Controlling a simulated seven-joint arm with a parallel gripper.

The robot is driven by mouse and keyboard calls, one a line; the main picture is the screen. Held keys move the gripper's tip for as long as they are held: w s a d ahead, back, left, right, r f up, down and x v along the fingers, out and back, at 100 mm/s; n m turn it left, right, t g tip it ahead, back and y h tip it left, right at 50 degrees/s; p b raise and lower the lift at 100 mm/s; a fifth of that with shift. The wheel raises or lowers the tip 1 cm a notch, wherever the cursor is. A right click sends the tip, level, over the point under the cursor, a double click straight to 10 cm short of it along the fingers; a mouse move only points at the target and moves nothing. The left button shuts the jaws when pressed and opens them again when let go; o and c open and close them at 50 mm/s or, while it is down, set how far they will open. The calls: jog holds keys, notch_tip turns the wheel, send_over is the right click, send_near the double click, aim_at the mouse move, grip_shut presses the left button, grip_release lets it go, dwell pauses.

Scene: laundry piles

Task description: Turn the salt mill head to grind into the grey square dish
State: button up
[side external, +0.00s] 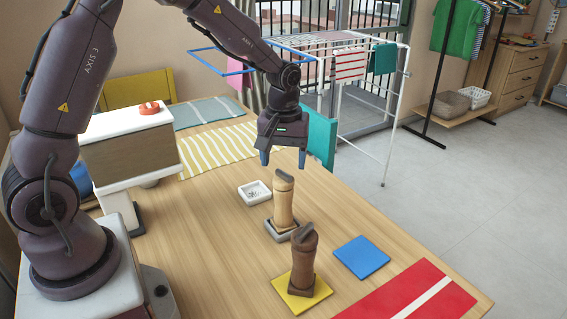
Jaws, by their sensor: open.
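A light wooden mill (283,207) with a dark grey head stands upright near the middle of the table. A grey square dish (271,230) shows at its foot; I cannot tell whether the mill stands in it or just over it. A darker brown mill (303,265) with a grey-brown head stands nearer, on a yellow square (320,297). No label shows which mill holds salt. My gripper (283,161) points down, open and empty, with its fingertips just above the light mill's head, apart from it as far as I can tell.
A blue square (361,257) and a red striped cloth (440,284) lie to the right. A white-topped box (128,155) stands at left.

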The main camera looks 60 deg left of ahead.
aim_at(283, 172)
jog(key=shift+d+r, duration=0.1)
jog(key=shift+r, duration=0.1)
jog(key=n, duration=0.3)
jog(key=shift+r+n, duration=0.2)
jog(key=shift+n, duration=0.1)
jog(key=n, duration=0.4)
jog(key=shift+f, duration=3.4)
jog(key=shift+c, duration=0.2)
